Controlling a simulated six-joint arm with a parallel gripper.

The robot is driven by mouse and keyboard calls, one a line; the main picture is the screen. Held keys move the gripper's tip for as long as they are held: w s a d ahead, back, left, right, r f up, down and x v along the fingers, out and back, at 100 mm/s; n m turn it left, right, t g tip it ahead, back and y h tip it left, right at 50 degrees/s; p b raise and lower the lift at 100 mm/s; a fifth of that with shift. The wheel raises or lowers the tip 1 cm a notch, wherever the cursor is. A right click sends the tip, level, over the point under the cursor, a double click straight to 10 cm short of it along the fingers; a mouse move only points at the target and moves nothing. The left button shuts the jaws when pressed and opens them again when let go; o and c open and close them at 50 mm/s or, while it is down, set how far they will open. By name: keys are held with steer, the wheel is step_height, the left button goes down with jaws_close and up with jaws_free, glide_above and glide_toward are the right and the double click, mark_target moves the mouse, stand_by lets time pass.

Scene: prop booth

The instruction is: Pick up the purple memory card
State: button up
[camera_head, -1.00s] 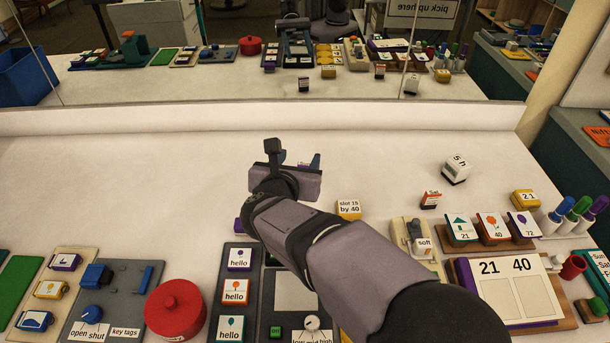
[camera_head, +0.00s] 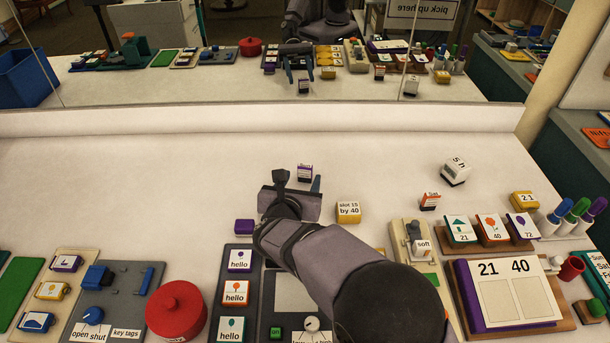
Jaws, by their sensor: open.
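Several pieces carry purple, and I cannot tell for sure which is the memory card. A purple card with a balloon picture marked 72 (camera_head: 524,225) stands in the wooden rack at right. A purple "hello" card (camera_head: 240,260) lies in the dark tray at lower left of the arm. A small purple block with a white label (camera_head: 305,173) stands just beyond my gripper (camera_head: 300,202), and a plain purple block (camera_head: 244,226) lies to its left. My gripper is open over the middle of the table, apart from these pieces. Its body hides most of its fingers.
A red round pot (camera_head: 176,310) and a grey board (camera_head: 118,283) are at lower left. A mirror behind the table repeats the scene. The table's back left is clear.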

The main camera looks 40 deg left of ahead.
mark_target(304, 175)
steer(key=shift+p+x, duration=0.65)
steer(key=shift+x, duration=1.85)
steer(key=c, duration=1.1)
